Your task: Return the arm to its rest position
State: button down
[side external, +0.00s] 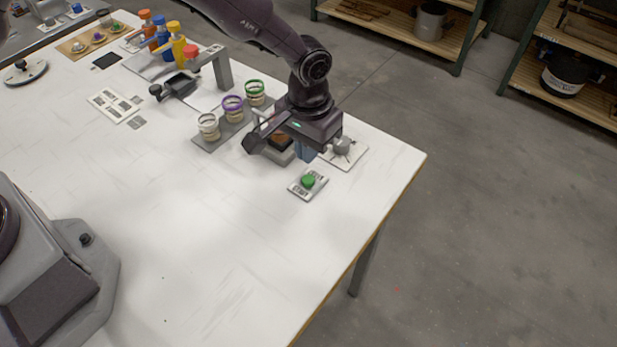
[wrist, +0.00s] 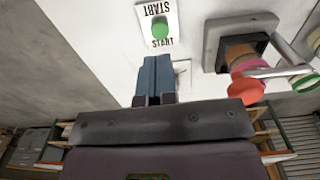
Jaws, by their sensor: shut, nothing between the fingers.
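My gripper (side external: 307,152) is shut and empty, pointing down just above the table behind the green start button (side external: 308,181). In the wrist view its blue fingers (wrist: 154,76) lie side by side below the white START plate (wrist: 159,10) with its green button (wrist: 160,30). A gap shows between the fingers and the button in both views. My arm reaches in from the top of the side view. The dark grey device (wrist: 214,50) beside the fingers holds a brownish container; in the side view my gripper partly hides it.
Cups with white, purple (side external: 232,108) and green rims stand on a grey rack left of my gripper. Colored bottles (side external: 177,45) stand farther back. A white plate with a grey knob (side external: 343,147) is close on the right. The front table surface (side external: 210,230) is clear.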

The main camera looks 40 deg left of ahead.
jog(key=shift+s, duration=0.15)
jog(key=shift+s+a+f+m+g, duration=0.2)
jog(key=shift+s+a+f+m, duration=0.05)
jog(key=shift+s, duration=0.25)
jog(key=shift+s+a+f+m+g, duration=0.2)
jog(key=shift+s+a+m, duration=0.05)
jog(key=shift+s, duration=0.25)
jog(key=s+a+r+t, duration=0.2)
jog(key=s+a+r, duration=0.4)
jog(key=r, duration=0.3)
jog(key=s+a+r+t, duration=0.2)
jog(key=s+a+r, duration=0.4)
jog(key=s+r, duration=0.2)
jog(key=s+a+r+n+t, duration=0.1)
jog(key=s+a+r+t, duration=0.1)
jog(key=s+a+r, duration=0.5)
notch_tip(320, 180, up, 4)
jog(key=shift+s+r, duration=0.2)
jog(key=shift+s, duration=0.1)
dwell(1.7)
